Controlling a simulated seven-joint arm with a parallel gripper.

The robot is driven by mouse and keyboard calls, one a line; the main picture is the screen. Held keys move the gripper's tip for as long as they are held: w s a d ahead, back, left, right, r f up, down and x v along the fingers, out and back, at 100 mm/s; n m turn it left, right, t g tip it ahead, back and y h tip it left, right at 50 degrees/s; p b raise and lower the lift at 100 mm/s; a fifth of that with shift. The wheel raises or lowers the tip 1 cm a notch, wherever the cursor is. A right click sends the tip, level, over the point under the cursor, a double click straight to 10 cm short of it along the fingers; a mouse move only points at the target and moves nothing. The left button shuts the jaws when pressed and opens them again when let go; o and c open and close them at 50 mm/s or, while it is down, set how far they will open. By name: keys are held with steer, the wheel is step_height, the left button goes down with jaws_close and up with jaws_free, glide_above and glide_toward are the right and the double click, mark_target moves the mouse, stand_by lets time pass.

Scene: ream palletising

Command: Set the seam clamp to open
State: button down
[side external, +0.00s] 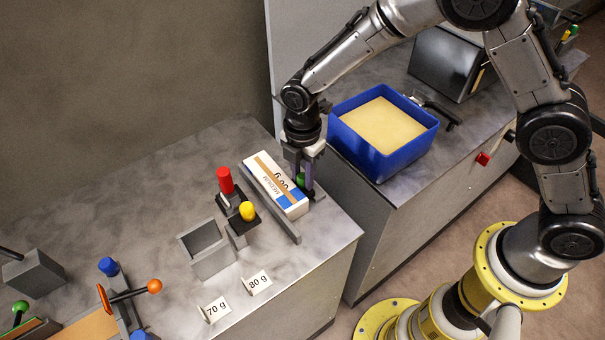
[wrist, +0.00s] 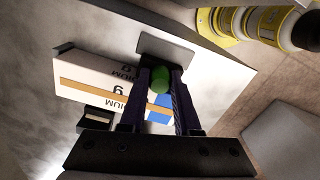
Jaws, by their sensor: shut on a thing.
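A green knob (wrist: 160,84) sits between the fingers of my gripper (wrist: 161,76) in the wrist view, and the fingers are shut on it. In the side view my gripper (side external: 302,188) points down at the right end of a white, blue and tan ream labelled MEDIUM (side external: 270,183), and the green knob (side external: 300,180) shows partly behind a finger. What the knob is fixed to is mostly hidden. No label marks the seam clamp, so I cannot tell from the views whether this knob belongs to it.
A red-topped handle (side external: 225,180) and a yellow knob (side external: 247,211) stand left of the ream, near an open grey box (side external: 207,249). A blue bin (side external: 376,163) is on the neighbouring counter. An orange-knobbed lever (side external: 154,286) is at lower left. The counter's back is clear.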

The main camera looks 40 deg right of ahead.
steer(key=shift+d+r, duration=0.1)
steer(key=shift+d, duration=1.15)
steer(key=c, duration=0.9)
jaws_free()
step_height(320, 180, up, 14)
